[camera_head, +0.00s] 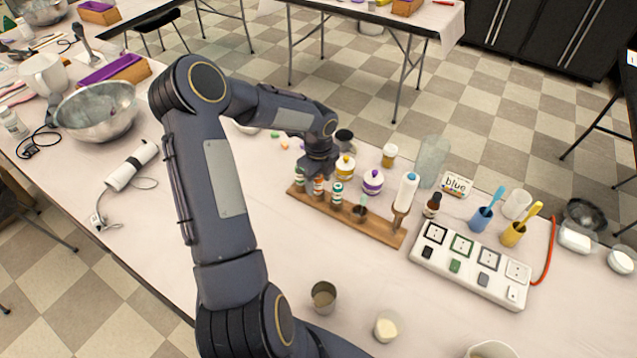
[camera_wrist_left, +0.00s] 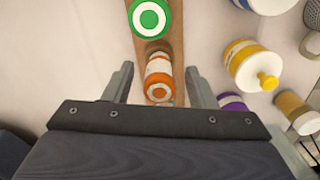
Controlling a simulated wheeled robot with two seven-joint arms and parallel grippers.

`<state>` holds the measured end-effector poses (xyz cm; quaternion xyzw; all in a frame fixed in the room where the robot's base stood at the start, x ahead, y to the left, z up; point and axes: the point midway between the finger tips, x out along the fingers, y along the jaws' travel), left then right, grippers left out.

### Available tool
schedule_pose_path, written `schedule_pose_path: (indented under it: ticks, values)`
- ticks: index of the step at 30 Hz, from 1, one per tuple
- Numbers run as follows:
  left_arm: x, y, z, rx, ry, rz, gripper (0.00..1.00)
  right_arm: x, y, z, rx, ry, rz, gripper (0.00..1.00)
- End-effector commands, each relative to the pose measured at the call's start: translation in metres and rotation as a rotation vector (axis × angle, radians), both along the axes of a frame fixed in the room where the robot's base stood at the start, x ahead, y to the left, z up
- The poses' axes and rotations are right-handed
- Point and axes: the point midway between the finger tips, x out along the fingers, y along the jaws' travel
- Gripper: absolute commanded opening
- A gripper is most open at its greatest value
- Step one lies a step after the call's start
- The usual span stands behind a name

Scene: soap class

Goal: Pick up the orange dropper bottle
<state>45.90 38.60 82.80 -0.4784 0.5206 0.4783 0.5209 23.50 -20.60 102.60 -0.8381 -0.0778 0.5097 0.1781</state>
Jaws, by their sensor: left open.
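The orange dropper bottle (camera_head: 319,186) stands in a long wooden rack (camera_head: 385,232) on the table. My left gripper (camera_head: 319,172) is directly above it, pointing down. In the left wrist view the orange bottle (camera_wrist_left: 158,75) lies between the two open fingers of my left gripper (camera_wrist_left: 160,70), with a visible gap on both sides. Its lower part in that view is close to the gripper's body. A bottle with a green and white ringed top (camera_wrist_left: 149,18) stands beside it in the rack. My right gripper is not in view.
Another green-topped bottle (camera_head: 337,192) stands close by in the rack. The table in front of the rack is mostly clear.

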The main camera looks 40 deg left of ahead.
Motion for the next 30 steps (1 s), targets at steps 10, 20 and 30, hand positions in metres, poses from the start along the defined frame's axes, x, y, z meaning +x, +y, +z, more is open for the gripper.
schedule_pose_path:
  ticks: [10,20,30]
  values:
    - [0.000,0.000,0.000,0.000,0.000,0.001,0.35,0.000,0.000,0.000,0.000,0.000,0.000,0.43]
    - [0.000,0.000,0.000,0.000,0.000,0.001,0.23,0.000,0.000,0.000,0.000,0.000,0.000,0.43]
    - [0.001,0.001,0.012,0.002,-0.002,0.001,0.23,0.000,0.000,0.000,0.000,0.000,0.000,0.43]
